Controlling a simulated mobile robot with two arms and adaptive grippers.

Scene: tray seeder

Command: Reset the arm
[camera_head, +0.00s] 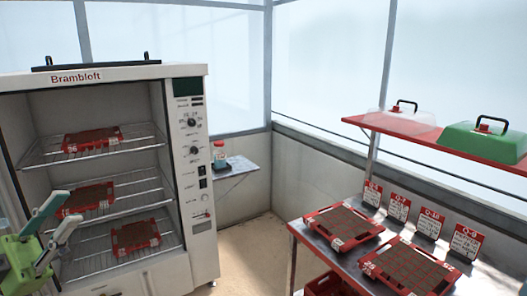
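My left gripper (72,208), with a green body and grey fingers, is at the lower left, in front of the open white cabinet (205,180) marked Brambloft. Its two fingers are spread apart with nothing visible between them. It covers part of the cabinet's left side and lower shelves in the picture. My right gripper is not in view.
Red trays of soil sit on the cabinet's wire shelves: top (92,140), middle (86,199), lower (135,237). Two seed trays (343,226) (408,266) and label cards (399,207) are on the right bench. A red shelf (420,131) holds clear and green lids. Floor between is clear.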

